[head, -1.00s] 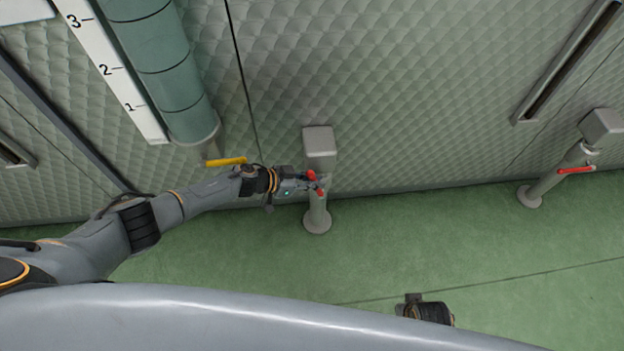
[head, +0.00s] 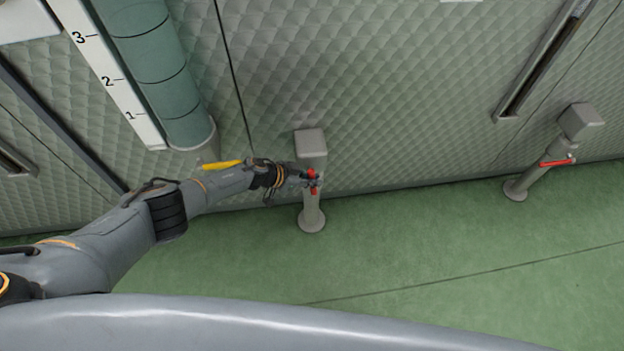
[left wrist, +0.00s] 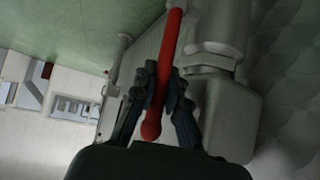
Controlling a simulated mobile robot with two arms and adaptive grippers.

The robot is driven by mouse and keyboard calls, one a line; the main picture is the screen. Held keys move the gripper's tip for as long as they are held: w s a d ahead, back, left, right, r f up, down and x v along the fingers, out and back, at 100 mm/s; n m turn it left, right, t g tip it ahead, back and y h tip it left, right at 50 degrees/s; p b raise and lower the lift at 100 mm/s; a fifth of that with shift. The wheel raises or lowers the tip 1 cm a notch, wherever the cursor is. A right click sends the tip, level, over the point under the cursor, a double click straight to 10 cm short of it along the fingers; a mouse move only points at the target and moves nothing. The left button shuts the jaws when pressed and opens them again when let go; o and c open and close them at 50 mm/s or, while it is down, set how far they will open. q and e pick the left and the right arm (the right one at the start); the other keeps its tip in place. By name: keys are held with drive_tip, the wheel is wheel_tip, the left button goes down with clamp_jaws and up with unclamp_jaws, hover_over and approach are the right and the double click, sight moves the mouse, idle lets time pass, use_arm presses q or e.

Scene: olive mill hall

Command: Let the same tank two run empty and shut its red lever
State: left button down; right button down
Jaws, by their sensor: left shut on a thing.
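My left gripper (head: 312,182) is shut on the red lever (head: 312,173) of the middle grey outlet pipe (head: 312,212). In the left wrist view the red lever (left wrist: 172,45) passes between the two fingers (left wrist: 158,92), its rounded end showing below them. There it runs roughly along the pale valve body (left wrist: 208,60), beside it. Up and left of the gripper hangs a green gauge tube (head: 160,75) with a scale (head: 110,80) marked 1, 2 and 3. I cannot make out a liquid level or any flow. My right gripper is not in view.
A yellow lever (head: 222,164) sits under the gauge tube, close above my left forearm. A second outlet pipe (head: 528,183) with its own red lever (head: 556,163) stands at the right. The quilted tank wall (head: 400,100) rises behind. The green floor (head: 430,235) is clear.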

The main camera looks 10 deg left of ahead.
use_arm(q)
drive_tip(key=c, duration=1.3)
unclamp_jaws()
drive_tip(key=shift+c, duration=0.2)
drive_tip(key=shift+a+r, duration=0.3)
drive_tip(key=shift+a, duration=0.05)
drive_tip(key=v, duration=0.7)
drive_tip(key=shift+s, duration=0.15)
drive_tip(key=shift+d, duration=0.1)
